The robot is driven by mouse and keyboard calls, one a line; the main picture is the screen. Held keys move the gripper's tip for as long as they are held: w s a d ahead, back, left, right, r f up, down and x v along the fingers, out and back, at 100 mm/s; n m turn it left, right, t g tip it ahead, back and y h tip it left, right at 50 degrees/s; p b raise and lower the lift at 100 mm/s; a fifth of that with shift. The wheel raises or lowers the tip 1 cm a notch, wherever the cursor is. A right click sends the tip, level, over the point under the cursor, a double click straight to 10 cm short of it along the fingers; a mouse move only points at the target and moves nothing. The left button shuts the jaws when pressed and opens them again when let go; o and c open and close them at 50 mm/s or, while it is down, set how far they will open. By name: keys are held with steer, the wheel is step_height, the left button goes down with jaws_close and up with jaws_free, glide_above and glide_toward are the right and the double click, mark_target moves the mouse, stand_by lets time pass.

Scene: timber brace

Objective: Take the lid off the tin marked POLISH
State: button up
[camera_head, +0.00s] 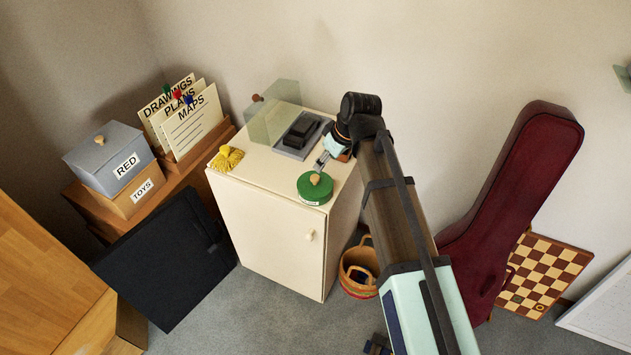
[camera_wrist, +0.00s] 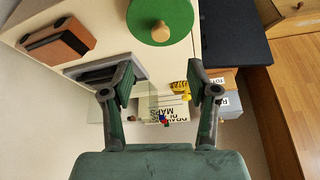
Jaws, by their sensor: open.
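A round green tin (camera_head: 312,193) with a wooden knob (camera_head: 315,179) on its lid stands on the front right of the cream cabinet's top. A small pale label is on its side, too small to read here. In the wrist view the green lid (camera_wrist: 180,18) and its knob (camera_wrist: 161,32) show at the top edge, beyond my fingertips. My gripper (camera_head: 322,160) is open and empty, above the cabinet top just behind the tin. In the wrist view my gripper (camera_wrist: 160,80) has its fingers wide apart, with nothing between the pads.
The cream cabinet (camera_head: 262,220) also bears a yellow bundle (camera_head: 227,158), a dark block on a grey slab (camera_head: 290,151), and a clear cover (camera_head: 272,120). A brown block (camera_wrist: 60,45) lies near the tin. A basket (camera_head: 357,282) stands on the floor to the right.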

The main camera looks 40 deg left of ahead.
mark_target(315, 177)
steer(key=p+x, duration=0.1)
steer(key=x, duration=0.5)
steer(key=shift+f, duration=0.15)
steer(key=shift+p+x, duration=1.5)
steer(key=shift+x, duration=1.2)
steer(key=shift+s, duration=0.1)
jaws_close()
